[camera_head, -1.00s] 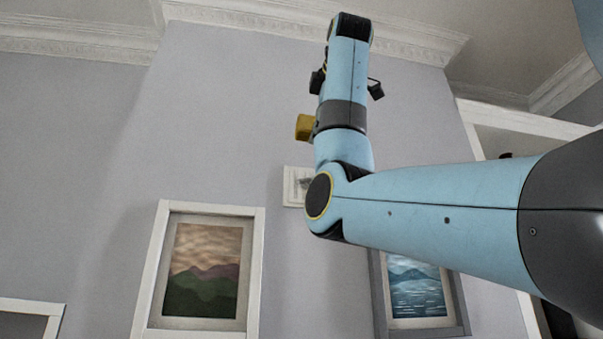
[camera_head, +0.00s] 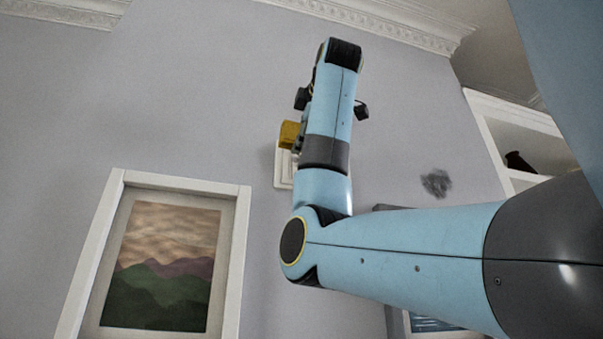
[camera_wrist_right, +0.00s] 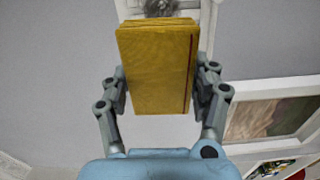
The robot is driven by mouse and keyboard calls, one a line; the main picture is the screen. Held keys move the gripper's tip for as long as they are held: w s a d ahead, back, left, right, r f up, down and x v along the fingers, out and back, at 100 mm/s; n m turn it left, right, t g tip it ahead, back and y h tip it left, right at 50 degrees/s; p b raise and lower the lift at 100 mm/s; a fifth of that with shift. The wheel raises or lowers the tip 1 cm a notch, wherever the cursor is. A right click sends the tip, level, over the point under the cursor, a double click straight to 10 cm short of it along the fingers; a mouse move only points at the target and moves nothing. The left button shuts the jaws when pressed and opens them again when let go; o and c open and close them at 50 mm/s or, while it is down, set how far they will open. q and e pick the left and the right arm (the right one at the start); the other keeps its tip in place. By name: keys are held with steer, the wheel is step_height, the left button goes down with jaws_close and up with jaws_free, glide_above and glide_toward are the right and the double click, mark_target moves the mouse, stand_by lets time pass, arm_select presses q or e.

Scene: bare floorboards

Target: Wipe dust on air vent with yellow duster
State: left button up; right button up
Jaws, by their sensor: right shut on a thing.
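The yellow duster (camera_head: 289,134) is a thick yellow block held upright by my right gripper (camera_head: 300,133). In the right wrist view my right gripper (camera_wrist_right: 160,82) has its fingers pressed on both sides of the duster (camera_wrist_right: 158,65). The air vent (camera_head: 284,172) is a white panel on the wall, partly hidden behind my right arm and the duster. In the right wrist view the vent's white frame (camera_wrist_right: 126,8) shows behind the duster's top, with a dark grey dust patch (camera_wrist_right: 160,7) on it. I cannot tell whether the duster touches the vent. My left gripper is out of view.
A white-framed mountain picture (camera_head: 117,178) hangs at lower left. Another framed picture (camera_head: 440,325) is mostly hidden under my right arm. A dark smudge (camera_head: 436,182) marks the wall to the right. A white shelf (camera_head: 500,145) stands at the far right.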

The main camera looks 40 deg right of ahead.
mark_target(293, 160)
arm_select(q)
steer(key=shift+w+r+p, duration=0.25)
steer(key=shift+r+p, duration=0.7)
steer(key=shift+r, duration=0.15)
arm_select(e)
steer(key=x, duration=0.6)
steer(key=shift+f, duration=0.1)
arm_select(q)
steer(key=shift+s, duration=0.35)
arm_select(e)
steer(key=shift+s, duration=0.1)
steer(key=shift+x, duration=1)
